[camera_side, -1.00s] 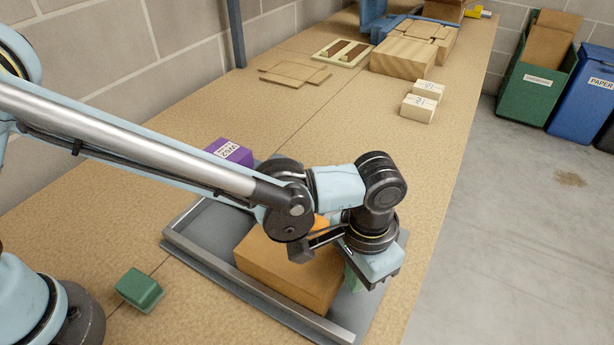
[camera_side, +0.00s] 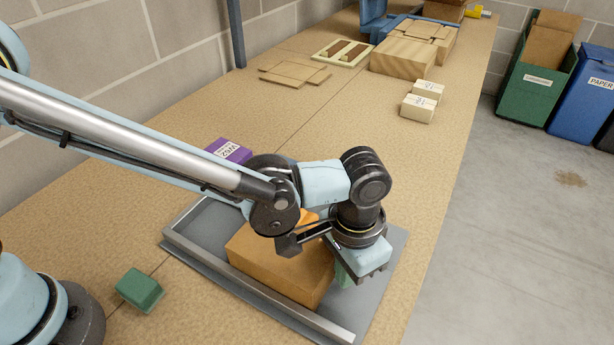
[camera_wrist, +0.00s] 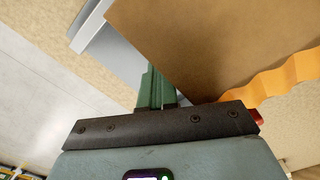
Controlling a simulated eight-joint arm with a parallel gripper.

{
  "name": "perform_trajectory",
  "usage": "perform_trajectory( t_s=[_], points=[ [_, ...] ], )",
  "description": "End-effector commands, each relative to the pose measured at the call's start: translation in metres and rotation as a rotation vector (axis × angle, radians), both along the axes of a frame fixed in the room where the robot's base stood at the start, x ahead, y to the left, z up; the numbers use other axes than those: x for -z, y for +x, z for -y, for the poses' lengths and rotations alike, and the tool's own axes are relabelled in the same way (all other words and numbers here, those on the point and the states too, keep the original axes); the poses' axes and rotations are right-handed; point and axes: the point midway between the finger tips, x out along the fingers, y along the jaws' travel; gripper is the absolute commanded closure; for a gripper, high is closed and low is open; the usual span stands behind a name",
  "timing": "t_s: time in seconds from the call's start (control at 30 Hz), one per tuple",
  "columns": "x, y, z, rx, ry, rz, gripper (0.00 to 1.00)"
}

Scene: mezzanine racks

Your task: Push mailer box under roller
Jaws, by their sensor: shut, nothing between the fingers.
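The brown mailer box (camera_side: 272,268) lies flat on a grey metal tray (camera_side: 376,290) with a raised front rail. It also fills the upper part of the wrist view (camera_wrist: 215,45). My gripper (camera_side: 343,275) is shut and empty, low at the box's right end. In the wrist view its green fingers (camera_wrist: 155,90) are together beside the box's edge; whether they touch it I cannot tell. An orange wavy-edged piece (camera_wrist: 275,80) shows beside the box, and a bit of orange shows behind my arm in the side view. I cannot make out a roller; my arm hides the tray's rear middle.
A purple labelled block (camera_side: 229,151) stands behind the tray, and a green block (camera_side: 140,290) lies at its left. Two cream blocks (camera_side: 422,100), flat boards (camera_side: 295,72) and a wooden box (camera_side: 402,55) stand farther back. The bench's right edge is near the tray.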

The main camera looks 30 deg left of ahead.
Motion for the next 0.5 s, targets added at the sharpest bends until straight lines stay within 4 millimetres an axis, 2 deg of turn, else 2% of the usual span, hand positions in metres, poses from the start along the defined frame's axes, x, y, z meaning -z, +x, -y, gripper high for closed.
perform_trajectory(
  t_s=[0.5],
  points=[
    [-0.0001,0.0004,-0.0059,-0.001,0.0,0.0,1.0]
  ],
)
